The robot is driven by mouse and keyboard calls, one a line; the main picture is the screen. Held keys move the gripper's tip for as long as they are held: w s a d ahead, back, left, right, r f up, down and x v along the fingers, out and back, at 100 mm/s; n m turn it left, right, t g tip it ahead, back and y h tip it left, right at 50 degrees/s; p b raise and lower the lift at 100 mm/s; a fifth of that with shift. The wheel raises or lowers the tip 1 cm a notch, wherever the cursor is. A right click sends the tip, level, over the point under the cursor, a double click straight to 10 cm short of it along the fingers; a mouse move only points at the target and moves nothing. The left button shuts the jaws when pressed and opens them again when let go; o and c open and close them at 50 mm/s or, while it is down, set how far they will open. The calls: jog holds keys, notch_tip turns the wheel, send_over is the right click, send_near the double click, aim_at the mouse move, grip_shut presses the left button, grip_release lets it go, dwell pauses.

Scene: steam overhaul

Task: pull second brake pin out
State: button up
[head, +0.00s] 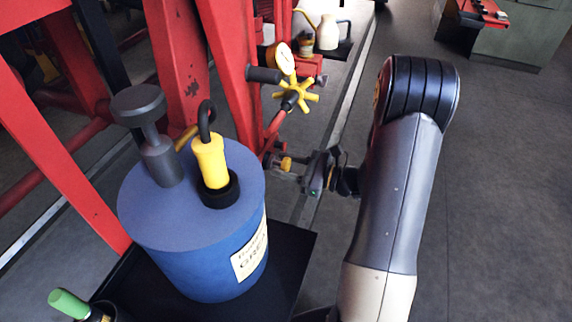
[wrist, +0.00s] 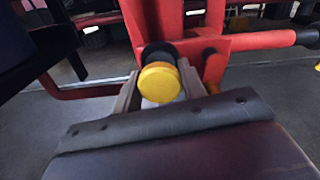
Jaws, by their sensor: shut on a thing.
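The brake pin (wrist: 160,84) shows in the wrist view as a round yellow head in front of a black collar (wrist: 157,52), against the red frame. In the head view the pin's yellow end (head: 286,163) is small, just left of my gripper (head: 297,172). My gripper's two fingers (wrist: 160,78) stand on either side of the yellow head and are shut on it. The pin's shaft is hidden behind the head, so I cannot tell how far it sits in the frame.
A blue grease drum (head: 190,245) with a yellow-handled tool (head: 211,162) stands on a black tray (head: 291,255) at left. Red frame beams (head: 230,75) rise behind it. A yellow handwheel (head: 296,96) and gauge (head: 285,60) are above my gripper.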

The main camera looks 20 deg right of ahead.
jog(key=shift+v, duration=2.7)
grip_shut()
jog(key=o, duration=1.3)
grip_release()
jog(key=shift+d, duration=0.15)
jog(key=b+v, duration=0.1)
jog(key=v, duration=1)
jog(key=x, duration=1.2)
jog(key=shift+p, duration=0.35)
